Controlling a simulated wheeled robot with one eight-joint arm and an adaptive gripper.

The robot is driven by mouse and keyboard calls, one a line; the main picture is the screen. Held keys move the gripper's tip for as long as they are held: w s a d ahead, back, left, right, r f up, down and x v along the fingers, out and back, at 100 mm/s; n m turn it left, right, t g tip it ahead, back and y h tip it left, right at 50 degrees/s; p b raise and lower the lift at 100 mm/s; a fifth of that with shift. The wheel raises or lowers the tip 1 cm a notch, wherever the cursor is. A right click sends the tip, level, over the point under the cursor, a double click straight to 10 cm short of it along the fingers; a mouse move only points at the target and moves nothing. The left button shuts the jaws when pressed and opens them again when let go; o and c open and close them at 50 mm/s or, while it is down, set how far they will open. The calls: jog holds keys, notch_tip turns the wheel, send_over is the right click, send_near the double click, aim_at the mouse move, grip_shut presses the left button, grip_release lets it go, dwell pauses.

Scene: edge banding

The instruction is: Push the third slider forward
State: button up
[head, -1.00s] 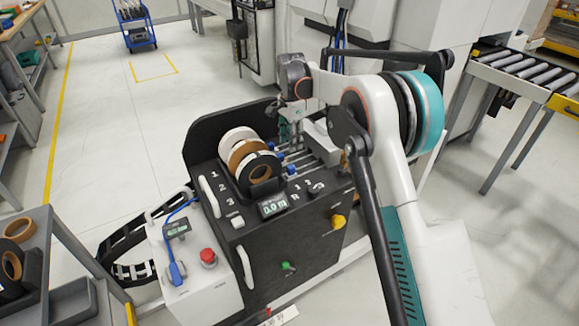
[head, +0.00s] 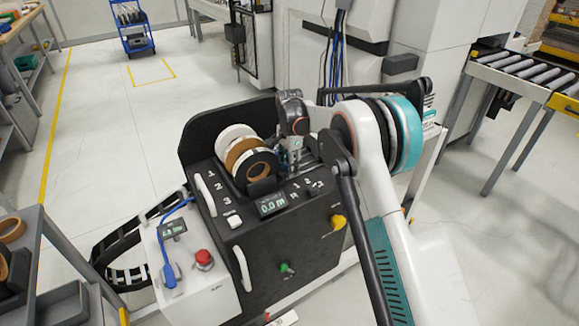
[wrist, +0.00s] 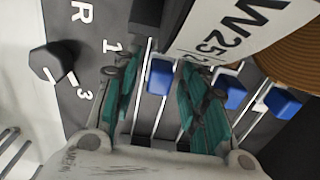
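In the wrist view three blue slider blocks sit on parallel rails in a row: one near the dial (wrist: 160,77), a middle one (wrist: 228,92) and a far one (wrist: 283,102). The block near the dial lies on the side of reel row 3. My gripper (wrist: 162,78) is open, with one teal finger on each side of that block. I cannot tell whether either finger touches it. In the head view my gripper (head: 291,168) reaches down just right of the reels and mostly hides the sliders.
White (head: 233,134), brown (head: 240,150) and black-rimmed (head: 246,172) tape reels stand close left of my gripper. A white label (wrist: 240,28) crosses the wrist view. A black dial (wrist: 48,62) sits on the panel beside the fingers. The display (head: 271,205) reads 0.0 m.

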aim_at(311, 166)
grip_shut()
jog(key=w+d, duration=0.1)
jog(key=d, duration=0.1)
jog(key=w+d+p, duration=0.1)
jog(key=w+d, duration=0.1)
jog(key=d, duration=0.1)
jog(key=w+d, duration=0.2)
jog(key=shift+w+d, duration=0.1)
jog(key=shift+d, duration=0.25)
jog(key=shift+r, duration=0.1)
grip_release()
jog(key=shift+w+d, duration=0.1)
jog(key=shift+d, duration=0.05)
notch_tip(311, 166, up, 12)
